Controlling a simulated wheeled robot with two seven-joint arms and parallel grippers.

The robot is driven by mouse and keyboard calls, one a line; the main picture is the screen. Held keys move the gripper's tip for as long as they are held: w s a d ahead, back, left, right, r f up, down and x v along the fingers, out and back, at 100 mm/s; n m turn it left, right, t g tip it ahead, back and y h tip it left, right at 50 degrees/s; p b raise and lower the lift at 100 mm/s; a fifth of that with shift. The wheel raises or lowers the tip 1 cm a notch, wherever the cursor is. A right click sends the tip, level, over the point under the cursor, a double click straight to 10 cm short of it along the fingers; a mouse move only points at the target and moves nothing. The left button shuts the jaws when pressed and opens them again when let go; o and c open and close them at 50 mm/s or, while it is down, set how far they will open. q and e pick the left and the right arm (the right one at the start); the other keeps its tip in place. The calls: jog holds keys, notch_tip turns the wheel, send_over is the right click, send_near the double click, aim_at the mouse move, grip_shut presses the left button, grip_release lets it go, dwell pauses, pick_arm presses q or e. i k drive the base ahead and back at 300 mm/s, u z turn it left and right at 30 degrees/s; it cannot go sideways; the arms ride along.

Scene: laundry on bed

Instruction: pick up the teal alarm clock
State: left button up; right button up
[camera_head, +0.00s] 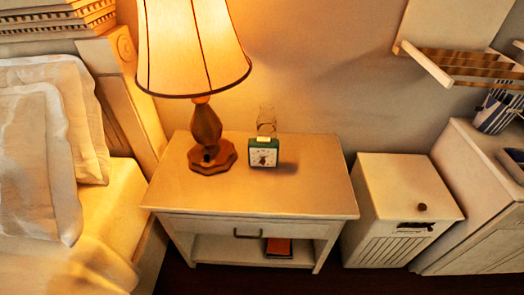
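The teal alarm clock (263,153) stands upright on the nightstand (310,200), just right of the table lamp's base. It looks green in the warm light, with a pale square face turned toward me. A thin, faint loop shape shows above its top, against the wall. Neither of my grippers shows in the head view, and nothing touches the clock.
A lit lamp (206,135) with a wide shade stands close left of the clock. The nightstand top is clear on the right and in front. A bed with pillows (30,165) is at left. A white bin (400,190) and a cabinet (485,240) stand at right.

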aim_at(270, 151)
jog(key=u, duration=2.2)
jog(key=k, duration=1.8)
jog(key=z, duration=2.15)
jog(key=i, duration=0.5)
jog(key=z, duration=0.1)
